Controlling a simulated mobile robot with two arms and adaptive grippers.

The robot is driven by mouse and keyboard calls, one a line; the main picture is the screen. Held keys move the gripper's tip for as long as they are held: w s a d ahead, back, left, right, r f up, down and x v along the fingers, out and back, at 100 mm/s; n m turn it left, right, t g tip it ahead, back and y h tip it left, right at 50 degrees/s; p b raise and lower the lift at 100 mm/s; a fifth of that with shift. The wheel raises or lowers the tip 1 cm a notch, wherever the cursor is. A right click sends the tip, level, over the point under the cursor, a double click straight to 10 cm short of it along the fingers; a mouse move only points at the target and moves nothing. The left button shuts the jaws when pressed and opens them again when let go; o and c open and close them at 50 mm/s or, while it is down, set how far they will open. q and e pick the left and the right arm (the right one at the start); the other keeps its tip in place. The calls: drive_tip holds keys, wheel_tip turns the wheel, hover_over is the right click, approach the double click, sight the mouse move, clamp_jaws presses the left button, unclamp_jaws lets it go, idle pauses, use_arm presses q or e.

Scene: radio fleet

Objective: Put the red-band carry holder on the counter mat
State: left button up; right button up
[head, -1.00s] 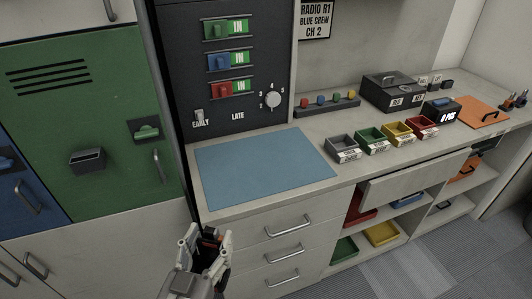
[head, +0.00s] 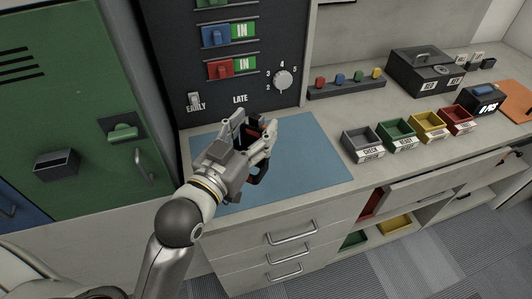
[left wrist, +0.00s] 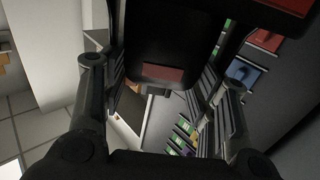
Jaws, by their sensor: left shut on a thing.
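The red-band carry holder is dark with a little red showing (head: 257,174); it is between the fingers of my left gripper (head: 250,132), which is shut on it. Gripper and holder are over the blue counter mat (head: 318,165). I cannot tell whether the holder touches the mat. In the left wrist view the dark body of the holder (left wrist: 168,40) fills the space between the fingers, with a dull red patch on it. The fingers hide part of the holder in the head view. My right gripper is not in view.
Small grey, green, yellow and red trays (head: 396,135) stand right of the mat. A row of coloured pegs (head: 346,86) and a black box (head: 424,72) are behind them. A dark switch panel (head: 160,60) rises behind the mat. The mat's right part is bare.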

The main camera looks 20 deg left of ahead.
use_arm(q)
drive_tip(key=shift+w+f, duration=0.15)
drive_tip(key=shift+w, duration=0.25)
drive_tip(key=shift+w+f+b, duration=0.35)
drive_tip(key=shift+w+b, duration=0.25)
drive_tip(key=shift+b, duration=0.1)
drive_tip(key=w+f+p, duration=0.2)
drive_tip(key=w+f, duration=1)
drive_tip(key=shift+w+a+p, duration=0.2)
drive_tip(key=shift+a+p, duration=0.15)
drive_tip(key=shift+a, duration=0.1)
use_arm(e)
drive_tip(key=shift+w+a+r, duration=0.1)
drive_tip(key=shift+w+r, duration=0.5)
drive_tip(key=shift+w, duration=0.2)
